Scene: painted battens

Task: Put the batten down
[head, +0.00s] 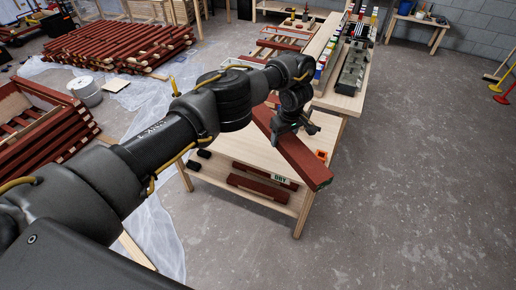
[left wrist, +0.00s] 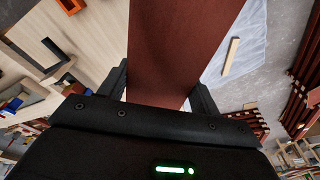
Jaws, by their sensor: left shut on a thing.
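My left gripper (head: 296,130) is shut on a red-brown batten (head: 308,165). The batten slants above the near end of a light wooden table (head: 218,170), its near end reaching past the table's right side. In the left wrist view the batten (left wrist: 178,45) runs between the two fingers and away from the gripper (left wrist: 162,95). Whether it touches anything below cannot be told. Two red-brown battens lie on the table by a "DRY" sign (head: 281,179); the front one (head: 257,190) is the nearer to the edge. My right gripper is not in view.
An orange block (head: 321,155) sits at the table's right side. A workbench with trays (head: 351,70) stands behind. Stacked red battens (head: 120,45) and a white bucket (head: 87,90) are on the left.

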